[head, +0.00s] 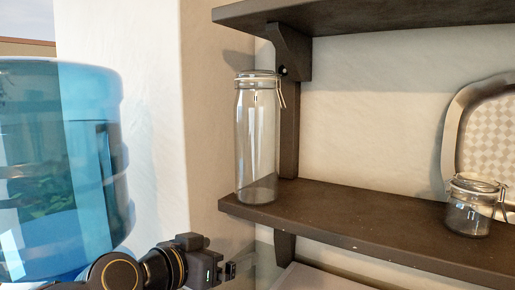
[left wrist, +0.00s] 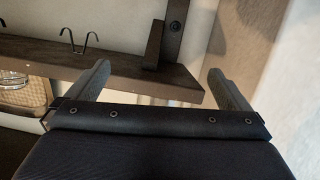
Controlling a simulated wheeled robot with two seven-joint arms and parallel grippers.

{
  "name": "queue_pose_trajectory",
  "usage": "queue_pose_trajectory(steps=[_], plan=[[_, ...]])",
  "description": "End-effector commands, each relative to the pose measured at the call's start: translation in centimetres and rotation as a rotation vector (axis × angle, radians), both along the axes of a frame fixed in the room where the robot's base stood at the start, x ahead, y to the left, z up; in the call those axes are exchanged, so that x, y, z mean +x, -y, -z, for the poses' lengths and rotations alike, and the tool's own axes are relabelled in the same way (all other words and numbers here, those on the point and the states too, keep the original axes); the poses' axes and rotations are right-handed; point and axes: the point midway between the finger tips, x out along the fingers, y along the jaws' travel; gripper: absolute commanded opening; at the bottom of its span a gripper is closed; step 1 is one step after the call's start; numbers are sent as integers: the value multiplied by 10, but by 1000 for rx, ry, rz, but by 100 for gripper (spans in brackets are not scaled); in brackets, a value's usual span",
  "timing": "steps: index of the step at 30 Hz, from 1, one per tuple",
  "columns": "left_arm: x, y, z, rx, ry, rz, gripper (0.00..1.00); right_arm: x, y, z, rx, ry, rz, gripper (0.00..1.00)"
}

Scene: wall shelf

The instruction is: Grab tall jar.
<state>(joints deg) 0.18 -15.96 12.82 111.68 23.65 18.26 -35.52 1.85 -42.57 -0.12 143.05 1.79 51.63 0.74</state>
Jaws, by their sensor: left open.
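The tall clear glass jar (head: 256,140) with a clamp lid stands upright at the left end of the lower dark shelf (head: 350,222) in the head view. My left gripper (head: 231,270) is below and a little left of the jar, lower than the shelf's end, and apart from both. In the left wrist view its two fingers (left wrist: 165,88) are spread with nothing clearly held between them. The dark shelf (left wrist: 105,62) crosses beyond the fingers. I cannot make out the tall jar in the left wrist view. My right gripper is out of view.
A small clamp-lid jar (head: 470,207) and a framed checkered tray (head: 487,125) stand at the shelf's right. An upper shelf (head: 380,16) and bracket overhang. A large blue water bottle (head: 60,165) is at left. Wire hooks (left wrist: 78,42) show on the shelf.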

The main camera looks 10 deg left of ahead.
Motion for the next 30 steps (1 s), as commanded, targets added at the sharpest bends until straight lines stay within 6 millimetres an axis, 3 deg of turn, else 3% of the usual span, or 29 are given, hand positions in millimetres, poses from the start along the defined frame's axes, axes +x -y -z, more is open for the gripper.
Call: queue_pose_trajectory(steps=[1,3,7,24,30], plan=[[23,7,-29,-3,80,1,100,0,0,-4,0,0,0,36],[46,12,-60,-7,177,-15,100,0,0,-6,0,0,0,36],[67,15,-89,-12,270,-41,100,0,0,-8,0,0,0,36],[135,37,-107,-11,290,-50,100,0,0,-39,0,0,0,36],[145,41,-106,-11,292,-51,100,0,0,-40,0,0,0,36]])
